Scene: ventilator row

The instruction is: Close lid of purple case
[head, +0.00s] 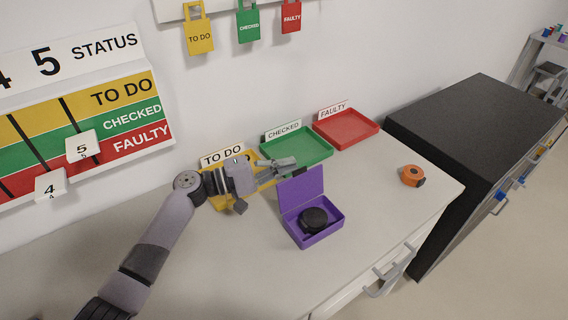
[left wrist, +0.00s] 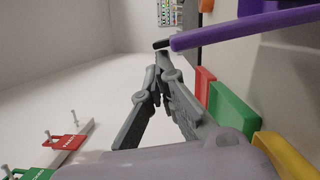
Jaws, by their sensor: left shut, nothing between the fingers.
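The purple case (head: 327,235) stands on the white counter with its lid (head: 302,190) raised about upright. A round black object (head: 313,219) lies inside the case. My left gripper (head: 292,164) reaches in from the left, just behind the top edge of the lid. It is shut and empty. In the left wrist view the shut fingers (left wrist: 160,62) are near the lid's purple edge (left wrist: 245,27); I cannot tell whether they touch it. My right gripper does not show.
Behind the case lie a yellow tray (head: 222,203) partly hidden by my left arm, a green tray (head: 310,148) and a red tray (head: 348,127). An orange tape measure (head: 412,175) sits on the right. The counter in front of the case is clear.

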